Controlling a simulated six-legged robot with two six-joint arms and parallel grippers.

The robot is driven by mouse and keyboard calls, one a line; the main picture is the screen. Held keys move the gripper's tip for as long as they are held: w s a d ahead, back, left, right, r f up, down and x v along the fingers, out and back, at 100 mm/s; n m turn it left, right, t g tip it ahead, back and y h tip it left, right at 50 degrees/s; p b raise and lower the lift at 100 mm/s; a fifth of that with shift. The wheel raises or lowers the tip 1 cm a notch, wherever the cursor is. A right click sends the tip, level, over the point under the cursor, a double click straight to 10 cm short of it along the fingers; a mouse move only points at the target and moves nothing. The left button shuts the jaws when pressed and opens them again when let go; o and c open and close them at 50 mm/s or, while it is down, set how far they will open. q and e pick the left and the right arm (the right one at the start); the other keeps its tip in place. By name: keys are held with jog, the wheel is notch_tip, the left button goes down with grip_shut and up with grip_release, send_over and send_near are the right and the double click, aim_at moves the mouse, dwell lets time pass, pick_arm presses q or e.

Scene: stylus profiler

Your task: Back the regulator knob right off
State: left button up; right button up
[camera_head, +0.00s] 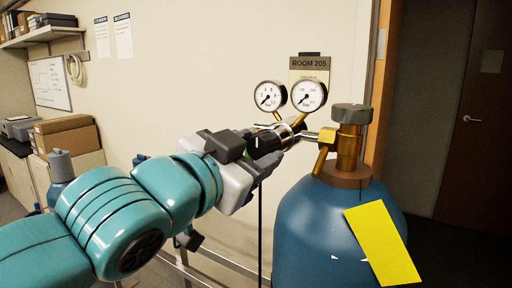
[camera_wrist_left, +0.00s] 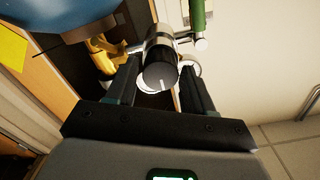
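The regulator knob (camera_head: 265,142) is a dark round knob on the front of the brass and silver regulator, with a white mark line. It shows in the left wrist view (camera_wrist_left: 160,76), facing the camera with its mark line visible. My left gripper (camera_head: 248,146) is at the knob, and its arm comes in from the left. In the left wrist view my left gripper (camera_wrist_left: 158,72) has a finger on each side of the knob, with narrow gaps visible. It looks open; I see no clear contact. My right gripper is not in view.
Two gauges (camera_head: 270,96) (camera_head: 308,95) stand above the regulator. A blue cylinder (camera_head: 320,235) with a grey-topped brass valve (camera_head: 349,140) and a yellow label (camera_head: 382,243) stands to the right. A green part (camera_wrist_left: 197,15) lies near the knob. Boxes (camera_head: 67,135) are far left.

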pick_arm(q)
jog(key=shift+o, duration=0.6)
jog(key=shift+s+a, duration=0.1)
jog(key=shift+s+a, duration=0.2)
jog(key=shift+s, duration=0.05)
jog(key=b+v, duration=0.1)
jog(key=v, duration=0.6)
jog(key=shift+b, duration=0.3)
